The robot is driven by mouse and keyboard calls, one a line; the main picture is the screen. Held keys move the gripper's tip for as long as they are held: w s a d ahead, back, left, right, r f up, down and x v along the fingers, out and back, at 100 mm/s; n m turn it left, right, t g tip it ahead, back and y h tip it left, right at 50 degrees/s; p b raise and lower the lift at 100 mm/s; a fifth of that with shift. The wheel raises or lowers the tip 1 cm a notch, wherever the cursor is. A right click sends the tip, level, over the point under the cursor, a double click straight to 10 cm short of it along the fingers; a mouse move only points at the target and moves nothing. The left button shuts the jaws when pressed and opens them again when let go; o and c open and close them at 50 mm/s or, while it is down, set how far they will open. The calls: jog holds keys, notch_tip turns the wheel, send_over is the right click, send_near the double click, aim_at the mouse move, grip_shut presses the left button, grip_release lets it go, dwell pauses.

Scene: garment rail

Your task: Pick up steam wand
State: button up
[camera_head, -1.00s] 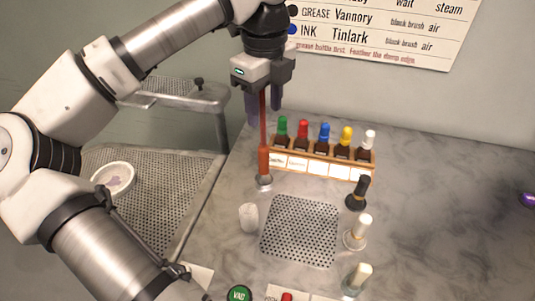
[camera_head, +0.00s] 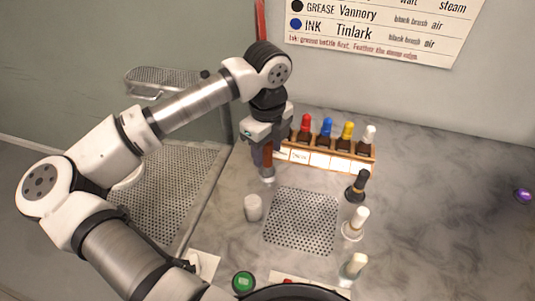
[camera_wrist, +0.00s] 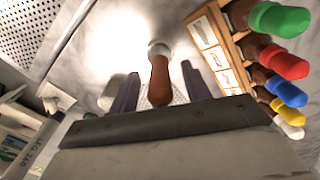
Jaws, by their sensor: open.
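My gripper (camera_head: 265,152) points down at the handle, fingers open. In the wrist view the handle (camera_wrist: 159,82) sits between the two spread fingers, and no firm contact shows.
A wooden rack (camera_head: 325,160) of colour-capped bottles stands close on the right. A white cup-like cylinder (camera_head: 253,207) is in front, beside a perforated mat (camera_head: 300,221). Several brush bottles line its right side. The right of the counter is mostly clear.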

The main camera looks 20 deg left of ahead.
grip_shut()
dwell(0.3)
notch_tip(320, 180, up, 18)
jog(key=b, duration=0.3)
dwell(0.4)
dwell(0.3)
